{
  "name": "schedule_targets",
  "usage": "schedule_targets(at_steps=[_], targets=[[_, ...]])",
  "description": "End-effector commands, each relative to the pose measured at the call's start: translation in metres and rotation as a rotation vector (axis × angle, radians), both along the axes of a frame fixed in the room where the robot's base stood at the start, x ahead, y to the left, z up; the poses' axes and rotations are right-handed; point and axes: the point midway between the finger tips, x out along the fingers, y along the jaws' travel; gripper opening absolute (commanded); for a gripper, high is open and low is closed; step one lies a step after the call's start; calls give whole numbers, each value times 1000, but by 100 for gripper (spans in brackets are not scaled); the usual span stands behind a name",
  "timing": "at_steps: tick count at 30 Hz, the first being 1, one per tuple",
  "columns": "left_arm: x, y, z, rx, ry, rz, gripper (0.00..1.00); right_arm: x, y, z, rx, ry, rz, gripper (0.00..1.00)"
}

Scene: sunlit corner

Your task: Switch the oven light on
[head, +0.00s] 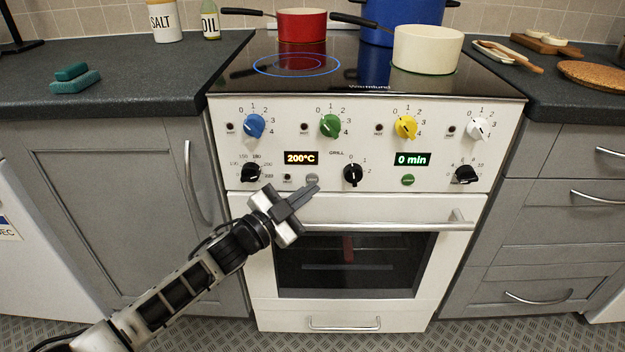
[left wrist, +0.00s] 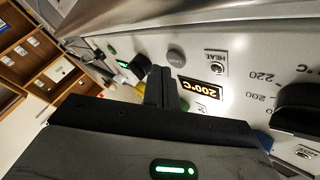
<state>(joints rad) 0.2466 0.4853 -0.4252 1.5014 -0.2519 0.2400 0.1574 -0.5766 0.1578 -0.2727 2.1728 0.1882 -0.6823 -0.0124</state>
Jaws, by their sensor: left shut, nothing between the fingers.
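The white oven (head: 375,214) stands in the middle of the head view, its door closed and its window (head: 355,262) dark. A small round grey button (head: 312,179) sits on the panel below the 200°C display; it also shows in the left wrist view (left wrist: 176,55), with small lettering that is hard to read. My left gripper (head: 314,188) is shut and empty, its tips just below the button in the head view. In the left wrist view the fingertips (left wrist: 163,74) are close to the button; I cannot tell whether they touch. My right gripper is not in view.
Near the tips are the black grill knob (head: 353,175), the black temperature knob (head: 251,173) and a green round button (head: 408,180). The door handle (head: 400,226) juts out below. A red pot (head: 301,25) and a cream pot (head: 428,49) stand on the hob.

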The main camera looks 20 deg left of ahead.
Motion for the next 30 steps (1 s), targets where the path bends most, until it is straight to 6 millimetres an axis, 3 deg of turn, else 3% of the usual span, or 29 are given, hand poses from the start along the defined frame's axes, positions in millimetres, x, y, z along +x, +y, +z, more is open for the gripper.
schedule_targets(at_steps=[30], targets=[[9,3,0,0,0,0,0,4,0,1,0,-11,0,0]])
